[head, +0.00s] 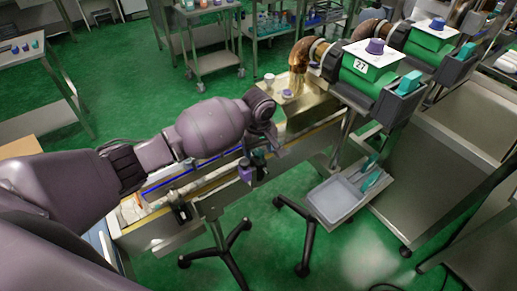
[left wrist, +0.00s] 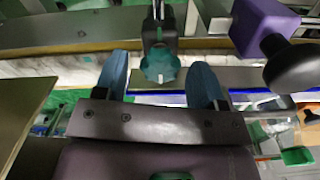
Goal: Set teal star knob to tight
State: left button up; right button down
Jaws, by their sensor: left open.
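The teal star knob (left wrist: 160,66) shows in the left wrist view, mounted on a dark bracket at the upper middle. My left gripper (left wrist: 162,80) is open, with one blue finger on each side of the knob. Gaps show between the knob and both fingers, so it is not gripped. In the head view my left arm reaches over the machine rail, and its wrist hides much of the knob area. Any tight marking is too small to tell. My right gripper is not in view.
A purple block (left wrist: 262,24) with a round black knob (left wrist: 293,66) stands right of the star knob. In the head view, a green machine unit (head: 372,68) marked 27 stands beyond the rail. A grey tray (head: 334,200) hangs at the right, with green floor around.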

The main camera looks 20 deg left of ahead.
pick_arm(q)
jog(key=shift+f, duration=0.2)
jog(key=c, duration=0.9)
